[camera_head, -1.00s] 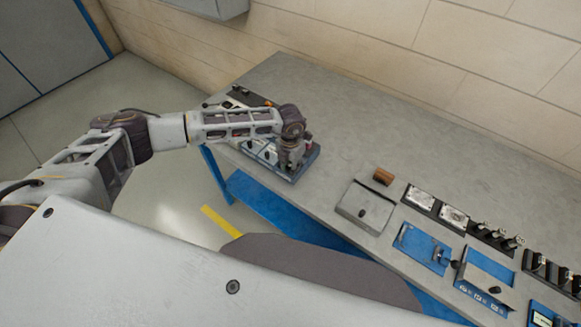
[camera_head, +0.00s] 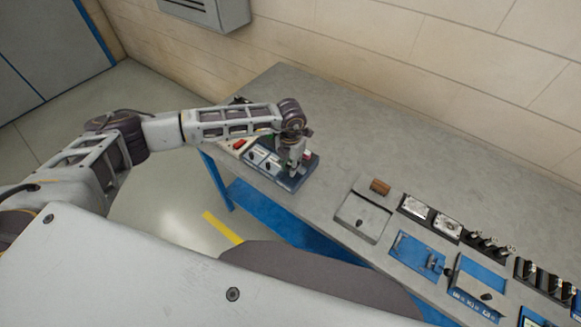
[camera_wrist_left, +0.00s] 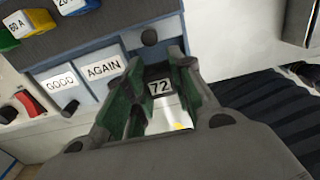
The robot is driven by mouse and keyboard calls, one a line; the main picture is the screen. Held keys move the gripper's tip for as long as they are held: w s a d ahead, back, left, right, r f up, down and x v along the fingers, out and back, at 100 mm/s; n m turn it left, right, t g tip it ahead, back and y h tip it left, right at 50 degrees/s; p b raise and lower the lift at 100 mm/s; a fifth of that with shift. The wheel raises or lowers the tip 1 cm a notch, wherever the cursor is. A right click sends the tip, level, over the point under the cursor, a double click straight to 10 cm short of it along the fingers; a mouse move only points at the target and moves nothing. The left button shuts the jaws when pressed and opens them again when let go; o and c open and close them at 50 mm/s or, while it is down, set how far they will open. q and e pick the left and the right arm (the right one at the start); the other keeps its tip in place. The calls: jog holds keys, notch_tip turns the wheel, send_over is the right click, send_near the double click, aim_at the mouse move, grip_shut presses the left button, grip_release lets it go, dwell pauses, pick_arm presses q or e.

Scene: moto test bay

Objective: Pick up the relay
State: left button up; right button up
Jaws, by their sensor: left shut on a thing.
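My left gripper (camera_head: 297,166) is over the small blue-grey test board (camera_head: 296,183) at the left end of the bench. In the left wrist view, its dark green fingers (camera_wrist_left: 162,97) are closed on a small pale block marked 72 (camera_wrist_left: 160,87), which I take as the relay. In the head view, the gripper hides the block. My right gripper is not in view.
White labels GOOD (camera_wrist_left: 59,80) and AGAIN (camera_wrist_left: 103,68) are beside the fingers. A red switch (camera_wrist_left: 28,101) is at left. The bench (camera_head: 345,145) is clear between.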

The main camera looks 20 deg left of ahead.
pick_arm(q)
jog(key=shift+r, duration=1.3)
